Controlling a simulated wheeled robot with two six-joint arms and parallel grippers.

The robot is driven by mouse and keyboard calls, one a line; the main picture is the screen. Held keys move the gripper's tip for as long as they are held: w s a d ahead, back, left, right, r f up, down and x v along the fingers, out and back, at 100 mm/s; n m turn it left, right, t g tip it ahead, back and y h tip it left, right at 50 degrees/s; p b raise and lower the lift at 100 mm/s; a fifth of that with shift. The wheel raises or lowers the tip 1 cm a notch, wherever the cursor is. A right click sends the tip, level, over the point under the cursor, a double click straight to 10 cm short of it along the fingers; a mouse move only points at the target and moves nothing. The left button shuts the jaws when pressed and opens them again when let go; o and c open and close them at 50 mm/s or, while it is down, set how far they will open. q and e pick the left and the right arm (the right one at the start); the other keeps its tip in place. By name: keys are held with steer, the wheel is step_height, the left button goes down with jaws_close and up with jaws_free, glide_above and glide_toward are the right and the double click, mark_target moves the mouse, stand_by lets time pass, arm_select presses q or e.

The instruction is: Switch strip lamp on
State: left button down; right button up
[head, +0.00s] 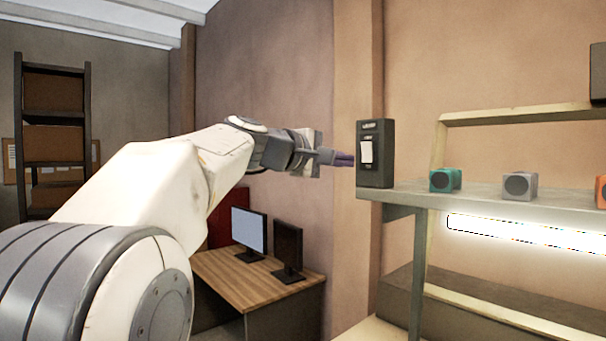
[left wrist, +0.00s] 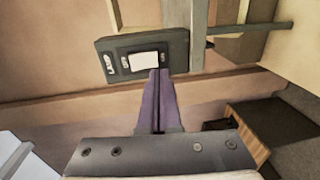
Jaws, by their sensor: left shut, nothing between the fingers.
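A dark switch box (head: 374,178) with a white rocker (head: 367,150) stands upright at the left end of a grey shelf (head: 470,190). The strip lamp (head: 530,234) under the shelf glows bright white. My left gripper (head: 350,160) is shut and empty, its purple fingertips pointing at the box from the left. In the left wrist view the switch box (left wrist: 120,58) lies just past the shut fingertips (left wrist: 159,74), which overlap the lower edge of the white rocker (left wrist: 144,61). I cannot tell whether they touch it. My right gripper is not in view.
A teal cube (head: 445,180), a grey cube (head: 520,186) and an orange cube (head: 601,191) stand on the shelf right of the box. A wooden desk (head: 250,285) with two monitors is below my arm. A dark rack (head: 53,120) stands at the far left.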

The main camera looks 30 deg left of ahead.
arm_select(q)
steer(key=s+a+f+b, duration=0.1)
steer(key=s+a+b, duration=0.2)
steer(key=s, duration=0.6)
steer(key=shift+s+a+f+b, duration=0.15)
steer(key=shift+s+b, duration=0.05)
steer(key=shift+b, duration=0.5)
